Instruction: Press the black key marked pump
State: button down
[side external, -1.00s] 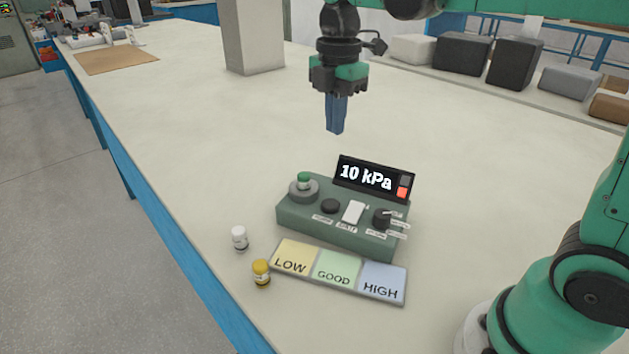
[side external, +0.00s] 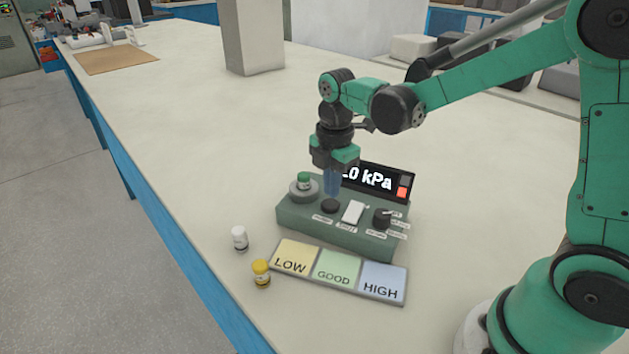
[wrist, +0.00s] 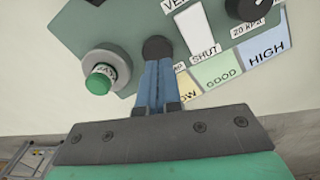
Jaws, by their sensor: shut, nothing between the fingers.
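The black round pump key (side external: 330,206) is on the top of the green control box (side external: 290,216), between a round grey holder and a white switch. My gripper (side external: 332,196) is shut and empty, pointing straight down with its blue fingertips right over the key. In the wrist view the fingertips (wrist: 156,64) overlap the near edge of the black key (wrist: 156,47). I cannot tell whether they touch it. The display (side external: 378,181) is partly hidden behind my gripper; its visible part reads "0 kPa".
A green-capped vial (side external: 304,180) sits in the round grey holder. The white switch (side external: 353,212) and a black knob (side external: 382,216) are to the right. A LOW/GOOD/HIGH strip (side external: 338,268), a white-capped vial (side external: 239,238) and a yellow-capped vial (side external: 261,273) stand in front.

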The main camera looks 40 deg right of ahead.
aim_at(330, 204)
jog(key=shift+f, duration=1.05)
jog(key=shift+f, duration=0.95)
jog(key=shift+w, duration=0.1)
notch_tip(330, 204, up, 15)
jog(key=shift+s+f, duration=0.2)
dwell(2.0)
jog(key=f+m+t, duration=0.1)
jog(key=m+t, duration=0.1)
jog(key=t, duration=0.1)
jog(key=m+t+y, duration=0.1)
jog(key=m+t, duration=0.1)
jog(key=t, duration=0.1)
jog(key=f+m+t, duration=0.1)
jog(key=m+t, duration=0.1)
jog(key=shift+s+d+f+m+t+y, duration=0.15)
jog(key=shift+d+f+m+t+y, duration=0.15)
jog(key=shift+m+t+y, duration=0.1)
